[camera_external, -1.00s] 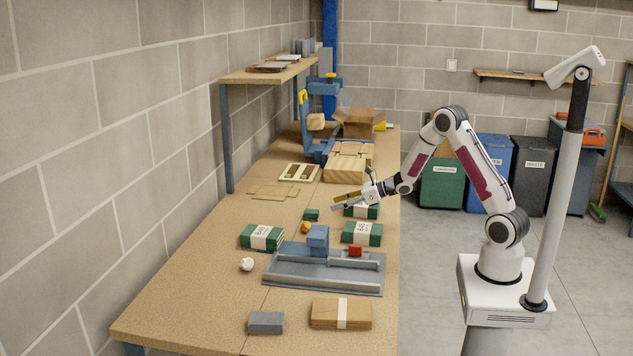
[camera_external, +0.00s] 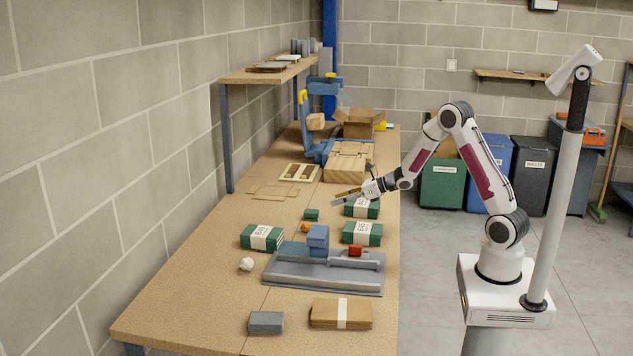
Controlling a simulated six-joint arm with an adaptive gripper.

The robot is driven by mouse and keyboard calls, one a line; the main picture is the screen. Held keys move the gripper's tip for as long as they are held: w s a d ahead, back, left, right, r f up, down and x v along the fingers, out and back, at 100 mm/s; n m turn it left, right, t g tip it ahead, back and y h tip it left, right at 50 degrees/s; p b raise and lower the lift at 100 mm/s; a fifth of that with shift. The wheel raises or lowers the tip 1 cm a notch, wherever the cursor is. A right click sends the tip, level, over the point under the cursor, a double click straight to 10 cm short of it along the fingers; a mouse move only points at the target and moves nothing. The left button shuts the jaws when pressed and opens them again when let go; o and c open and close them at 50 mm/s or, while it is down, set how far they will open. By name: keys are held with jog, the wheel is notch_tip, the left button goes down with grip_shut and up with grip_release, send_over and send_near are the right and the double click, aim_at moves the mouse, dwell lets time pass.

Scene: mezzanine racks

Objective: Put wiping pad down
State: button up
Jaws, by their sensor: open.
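My gripper (camera_external: 342,195) is open above the right part of the bench, just over a green banded pack (camera_external: 361,207). I see nothing clearly held between its fingers. A small green block (camera_external: 311,215) lies flat on the bench, in front and to the left of the gripper, apart from it. A grey block (camera_external: 266,322) lies at the near end of the bench, far from the gripper. Which of these two is the wiping pad I cannot tell for certain.
A grey fixture (camera_external: 290,271) with a blue block (camera_external: 317,238) and a red piece (camera_external: 355,251) stands mid-bench. More green packs (camera_external: 262,237), a white crumpled ball (camera_external: 247,264), an orange piece (camera_external: 305,228) and a brown pack (camera_external: 341,313) lie around it. The bench's left front is clear.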

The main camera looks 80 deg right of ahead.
jog(key=s+a+r+m+g+h, duration=0.3)
jog(key=s+a+r+m, duration=0.75)
jog(key=r+m, duration=0.5)
jog(key=s+a+f+m+g+y, duration=0.1)
jog(key=s+a+m+g, duration=0.1)
jog(key=s+a+m, duration=0.7)
jog(key=s+a+f+m+g+y, duration=0.1)
jog(key=s+a+m+g+y, duration=0.1)
jog(key=s+a+m, duration=0.7)
jog(key=s, duration=0.7)
jog(key=shift+s+f+m+g+y, duration=0.3)
jog(key=shift+s+m, duration=0.05)
dwell(3.6)
